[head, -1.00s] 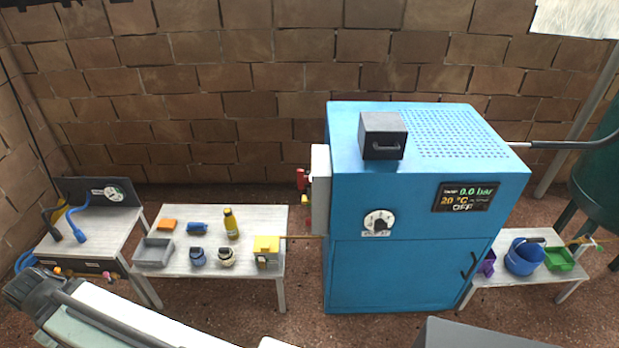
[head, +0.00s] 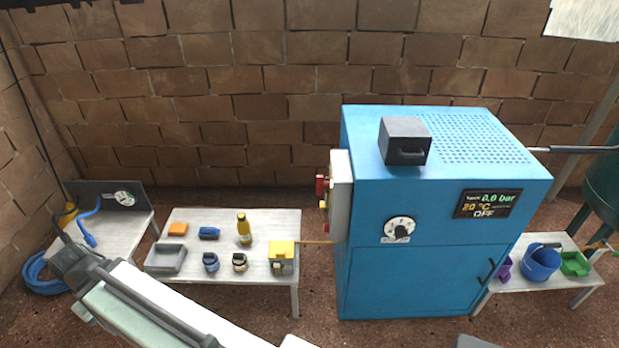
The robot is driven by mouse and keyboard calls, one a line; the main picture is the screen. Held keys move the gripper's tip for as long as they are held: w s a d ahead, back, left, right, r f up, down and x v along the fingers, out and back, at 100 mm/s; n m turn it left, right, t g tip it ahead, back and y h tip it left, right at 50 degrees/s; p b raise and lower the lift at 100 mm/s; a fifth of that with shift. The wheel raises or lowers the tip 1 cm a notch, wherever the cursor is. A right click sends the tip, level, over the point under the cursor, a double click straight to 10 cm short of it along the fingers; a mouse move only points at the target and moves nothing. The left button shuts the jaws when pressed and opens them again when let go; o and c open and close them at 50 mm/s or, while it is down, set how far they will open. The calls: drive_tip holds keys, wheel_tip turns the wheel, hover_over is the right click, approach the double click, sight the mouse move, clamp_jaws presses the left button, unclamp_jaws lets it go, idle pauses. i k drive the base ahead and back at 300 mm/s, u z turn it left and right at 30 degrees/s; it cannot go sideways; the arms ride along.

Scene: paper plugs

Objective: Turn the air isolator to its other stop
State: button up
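No part is clearly labelled as the air isolator, and I cannot tell for sure which one it is. A small valve-like fitting with yellow and green parts (head: 597,247) sits by the green tank (head: 604,190) at the far right; its handle position is too small to read. The blue cabinet (head: 400,275) carries a black rotary knob on a white dial (head: 400,230). A grey box (head: 341,197) on its left side has red and yellow parts (head: 322,187). My folded arm crosses the lower left; my gripper's fingers do not show.
The cabinet display (head: 487,204) reads 0.0 bar, 20 °C, OFF. A middle table (head: 205,225) holds a tray, bottle, plugs and yellow block. The left table (head: 130,238) has blue hose and a gauge board. The right table (head: 530,285) holds a blue pot and green tray.

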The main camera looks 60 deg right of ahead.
sight(321, 184)
drive_tip(key=i, duration=0.85)
drive_tip(key=u, duration=0.05)
